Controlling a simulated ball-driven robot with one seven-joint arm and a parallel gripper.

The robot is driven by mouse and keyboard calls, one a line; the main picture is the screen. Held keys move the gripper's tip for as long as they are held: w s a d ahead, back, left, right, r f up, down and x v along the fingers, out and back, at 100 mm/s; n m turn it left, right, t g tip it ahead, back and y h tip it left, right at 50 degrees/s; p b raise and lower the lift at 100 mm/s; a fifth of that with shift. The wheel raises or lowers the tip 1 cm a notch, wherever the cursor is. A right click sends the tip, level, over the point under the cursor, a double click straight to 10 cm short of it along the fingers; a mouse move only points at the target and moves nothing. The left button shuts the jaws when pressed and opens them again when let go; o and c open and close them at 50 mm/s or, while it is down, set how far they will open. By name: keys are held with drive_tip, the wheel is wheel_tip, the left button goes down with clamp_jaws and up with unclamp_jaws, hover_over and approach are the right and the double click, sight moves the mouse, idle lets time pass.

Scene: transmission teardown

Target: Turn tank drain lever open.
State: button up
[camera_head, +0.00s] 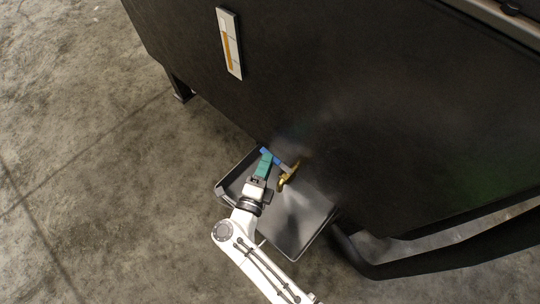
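A brass drain valve (288,177) sticks out low on the side of the dark tank (330,80). A lever with a blue grip (275,158) reaches from the valve toward the left. My gripper (265,157), with teal fingers, is at the blue end of the lever, left of the brass body. The fingers overlap the blue grip in this view. I cannot tell whether they are closed on it or only beside it.
A dark drain tray (300,241) lies under the valve and my gripper. A gauge with an orange column (230,42) is on the tank wall. A tank leg (180,88) stands at the left and a dark curved tube (400,268) at the lower right. The concrete floor at the left is clear.

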drive_tip(key=shift+b+x, duration=0.4)
drive_tip(key=shift+x, duration=1.3)
drive_tip(key=shift+c, duration=0.5)
clamp_jaws()
